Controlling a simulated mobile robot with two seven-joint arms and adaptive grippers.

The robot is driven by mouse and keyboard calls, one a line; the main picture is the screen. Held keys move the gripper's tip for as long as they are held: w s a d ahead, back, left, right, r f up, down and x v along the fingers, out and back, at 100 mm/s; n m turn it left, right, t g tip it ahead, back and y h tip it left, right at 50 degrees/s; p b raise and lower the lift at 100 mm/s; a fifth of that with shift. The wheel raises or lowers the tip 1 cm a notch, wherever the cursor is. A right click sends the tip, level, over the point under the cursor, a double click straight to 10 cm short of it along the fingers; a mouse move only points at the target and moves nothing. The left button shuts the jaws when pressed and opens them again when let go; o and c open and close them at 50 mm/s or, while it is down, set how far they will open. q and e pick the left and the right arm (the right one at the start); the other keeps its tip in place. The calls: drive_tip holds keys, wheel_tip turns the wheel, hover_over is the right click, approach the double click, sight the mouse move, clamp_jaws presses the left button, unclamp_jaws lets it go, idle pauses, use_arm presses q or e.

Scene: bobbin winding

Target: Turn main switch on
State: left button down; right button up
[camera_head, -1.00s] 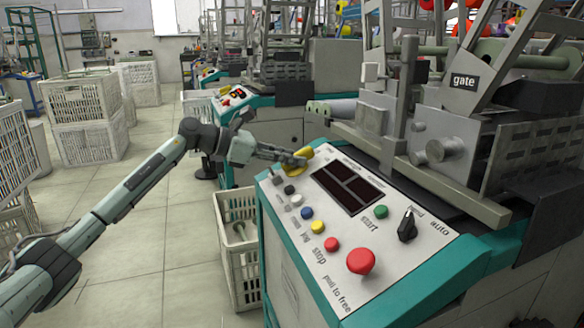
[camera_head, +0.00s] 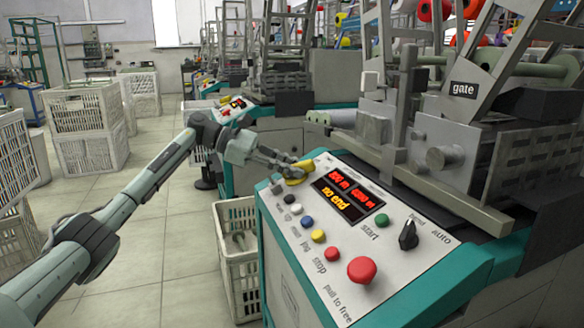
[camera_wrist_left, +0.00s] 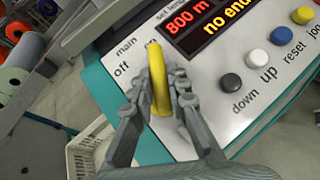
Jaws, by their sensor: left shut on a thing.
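The yellow main switch handle (camera_head: 297,180) sits at the far left corner of the control panel (camera_head: 423,256). In the left wrist view the handle (camera_wrist_left: 157,70) stands upright in the picture, with "main" and "off" printed to its left. Its upper end partly covers another label. My left gripper (camera_head: 288,169) is shut on the handle; in the wrist view its two fingers (camera_wrist_left: 159,92) lie on either side of it. The panel display (camera_head: 347,194) is lit with red digits and yellow "no end". My right gripper is not in view.
Several push buttons line the panel's left side, near the gripper. A red stop button (camera_head: 361,270), a green start button (camera_head: 381,220) and a black selector (camera_head: 408,235) lie farther right. A crate (camera_head: 236,215) stands on the floor beside the machine.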

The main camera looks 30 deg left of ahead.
use_arm(q)
drive_tip(key=shift+f, duration=0.1)
drive_tip(key=c, duration=1.5)
unclamp_jaws()
drive_tip(key=shift+a, duration=0.1)
drive_tip(key=v, duration=1.2)
drive_tip(key=shift+s, duration=0.1)
